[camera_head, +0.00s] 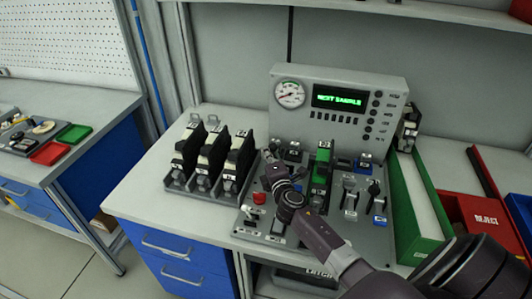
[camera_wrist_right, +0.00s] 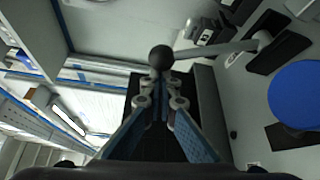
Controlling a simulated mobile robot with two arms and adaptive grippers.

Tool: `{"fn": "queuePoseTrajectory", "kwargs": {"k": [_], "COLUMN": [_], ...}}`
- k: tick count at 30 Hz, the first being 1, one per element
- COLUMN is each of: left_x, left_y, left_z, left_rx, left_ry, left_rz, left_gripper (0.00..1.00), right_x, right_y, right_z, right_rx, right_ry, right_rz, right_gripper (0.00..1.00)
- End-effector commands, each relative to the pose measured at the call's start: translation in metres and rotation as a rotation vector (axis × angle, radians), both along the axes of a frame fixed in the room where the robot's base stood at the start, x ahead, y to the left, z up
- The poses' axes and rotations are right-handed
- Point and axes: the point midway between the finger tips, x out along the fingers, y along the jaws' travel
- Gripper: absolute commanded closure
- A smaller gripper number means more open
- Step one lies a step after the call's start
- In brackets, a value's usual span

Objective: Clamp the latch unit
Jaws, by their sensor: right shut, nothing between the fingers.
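My right gripper (camera_head: 270,160) is over the left part of the grey test fixture (camera_head: 262,238), its fingers shut and empty. In the right wrist view the blue-padded fingers (camera_wrist_right: 161,88) come together just behind a black ball knob (camera_wrist_right: 161,57) on a grey lever (camera_wrist_right: 215,48). Whether they touch the knob cannot be told. A black and green unit (camera_head: 321,168), likely the latch unit, stands upright in the fixture, right of the gripper. My right forearm and hand hide part of the fixture. My left gripper is not in view.
Several black units (camera_head: 212,155) stand in a grey tray (camera_head: 178,183) at left. A console (camera_head: 350,90) behind reads "NEXT SAMPLE". A green bin (camera_head: 415,215) and a red bin (camera_head: 480,220) are at right. The bench's front left corner is clear.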

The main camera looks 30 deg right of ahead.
Motion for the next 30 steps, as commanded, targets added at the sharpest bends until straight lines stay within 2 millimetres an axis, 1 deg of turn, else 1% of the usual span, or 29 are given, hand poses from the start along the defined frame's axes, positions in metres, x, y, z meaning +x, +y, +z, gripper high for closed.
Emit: {"fn": "queuePoseTrajectory", "kwargs": {"k": [5,10,14,16,17,30], "left_x": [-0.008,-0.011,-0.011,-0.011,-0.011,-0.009], "left_y": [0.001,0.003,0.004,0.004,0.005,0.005], "left_z": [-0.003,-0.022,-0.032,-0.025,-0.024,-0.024], "left_rx": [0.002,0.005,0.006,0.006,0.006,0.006], "left_ry": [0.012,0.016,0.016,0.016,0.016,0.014], "left_rz": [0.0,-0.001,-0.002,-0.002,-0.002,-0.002], "left_gripper": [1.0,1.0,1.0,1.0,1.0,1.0], "right_x": [-0.001,-0.006,-0.012,-0.018,-0.019,-0.02], "right_y": [0.0,-0.004,-0.01,-0.015,-0.017,-0.018], "right_z": [-0.001,-0.003,0.003,0.013,0.014,0.014], "right_rx": [0.004,0.044,0.077,0.083,0.082,0.081], "right_ry": [-0.004,-0.049,-0.091,-0.096,-0.096,-0.095], "right_rz": [0.0,-0.001,-0.002,-0.002,-0.002,-0.002], "right_gripper": [1.0,1.0,1.0,1.0,1.0,1.0]}}
